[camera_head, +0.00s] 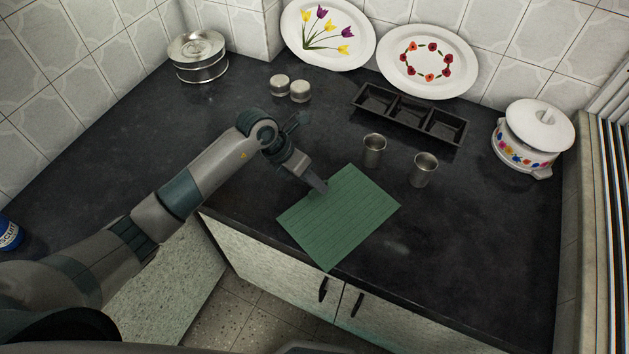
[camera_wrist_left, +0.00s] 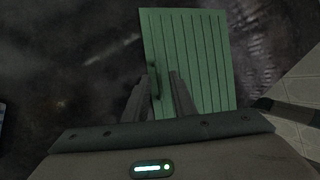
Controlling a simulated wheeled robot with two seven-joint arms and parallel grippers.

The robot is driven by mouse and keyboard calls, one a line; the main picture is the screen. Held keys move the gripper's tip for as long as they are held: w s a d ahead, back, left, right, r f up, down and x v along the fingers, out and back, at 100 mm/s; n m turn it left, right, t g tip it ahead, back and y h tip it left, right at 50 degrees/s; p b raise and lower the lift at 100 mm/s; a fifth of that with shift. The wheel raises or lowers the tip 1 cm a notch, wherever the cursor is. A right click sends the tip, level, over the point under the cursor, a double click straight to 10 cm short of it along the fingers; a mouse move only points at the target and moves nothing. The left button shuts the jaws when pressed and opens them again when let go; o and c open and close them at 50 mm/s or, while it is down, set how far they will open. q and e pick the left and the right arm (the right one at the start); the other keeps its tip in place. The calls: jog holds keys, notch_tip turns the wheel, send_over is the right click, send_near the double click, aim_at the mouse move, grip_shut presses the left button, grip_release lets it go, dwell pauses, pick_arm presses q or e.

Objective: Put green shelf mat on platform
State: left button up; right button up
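The green shelf mat (camera_head: 345,222) is a thin ribbed rectangle on the dark countertop (camera_head: 480,270), its near corner at about the front edge. In the left wrist view the mat (camera_wrist_left: 212,60) fills the upper middle. My left gripper (camera_head: 321,188) points down at the mat's upper-left side. In the wrist view its two fingers (camera_wrist_left: 160,76) stand apart, with the mat's green surface showing between them. I cannot tell whether the fingertips touch the mat. I cannot make out a separate platform. My right gripper is not in view.
Two steel tumblers (camera_head: 374,151) (camera_head: 422,170) stand beyond the mat. Behind are a black three-part tray (camera_head: 403,125), two small jars (camera_head: 290,87), a steel tin (camera_head: 199,57), two plates (camera_head: 428,85) and a white pot (camera_head: 534,139). The counter's right front is clear.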

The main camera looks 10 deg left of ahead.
pick_arm(q)
jog(key=b+v, duration=0.3)
jog(key=v, duration=0.8)
jog(key=shift+a+r, duration=0.2)
jog(key=shift+r, duration=0.15)
